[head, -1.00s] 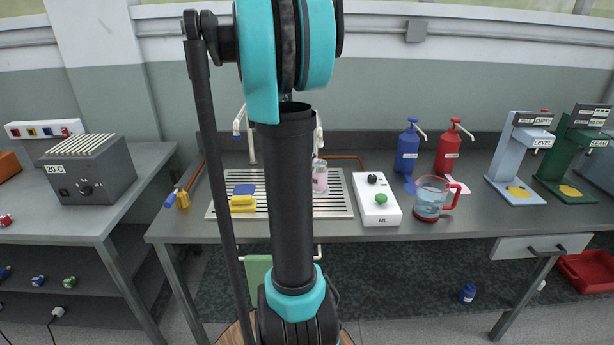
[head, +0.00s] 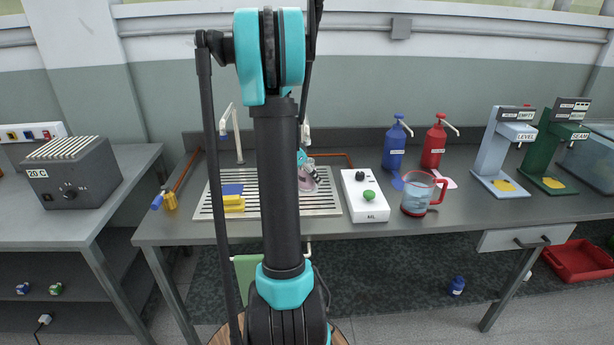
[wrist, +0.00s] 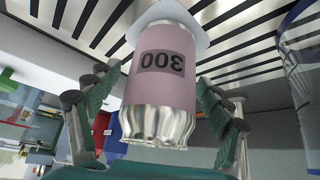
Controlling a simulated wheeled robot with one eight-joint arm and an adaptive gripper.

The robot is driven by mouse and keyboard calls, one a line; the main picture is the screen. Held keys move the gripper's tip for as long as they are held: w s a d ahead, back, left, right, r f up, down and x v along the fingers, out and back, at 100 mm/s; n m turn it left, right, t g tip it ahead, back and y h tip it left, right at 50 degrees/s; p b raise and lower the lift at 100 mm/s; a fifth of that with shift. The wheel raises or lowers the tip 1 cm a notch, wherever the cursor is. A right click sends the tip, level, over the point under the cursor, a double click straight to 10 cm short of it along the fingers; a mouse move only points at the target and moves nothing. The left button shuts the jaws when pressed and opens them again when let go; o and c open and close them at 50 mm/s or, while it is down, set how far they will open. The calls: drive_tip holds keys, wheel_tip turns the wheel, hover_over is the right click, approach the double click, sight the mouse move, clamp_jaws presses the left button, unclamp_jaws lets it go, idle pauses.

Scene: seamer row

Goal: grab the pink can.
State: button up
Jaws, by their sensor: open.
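The pink can (wrist: 162,75) carries a dark "300" label and shows upside down in the wrist view, with its silver end toward my gripper (wrist: 160,125). It sits on a white round base against the slatted drainer (wrist: 235,22). My gripper's two green-padded fingers stand apart on either side of the can, with visible gaps. In the head view the can (head: 308,180) stands on the drainer (head: 328,205), partly covered by my gripper (head: 303,163).
A white box with a green knob (head: 364,196) stands right of the drainer. A red-handled jug (head: 416,195) is further right. Yellow and blue sponges (head: 232,198) lie on the drainer's left. A tap (head: 231,130) rises behind. Blue and red pump bottles (head: 394,147) stand at the back.

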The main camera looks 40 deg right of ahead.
drive_tip(key=shift+x, duration=1.05)
drive_tip(key=c, duration=1.8)
drive_tip(key=shift+r, duration=0.2)
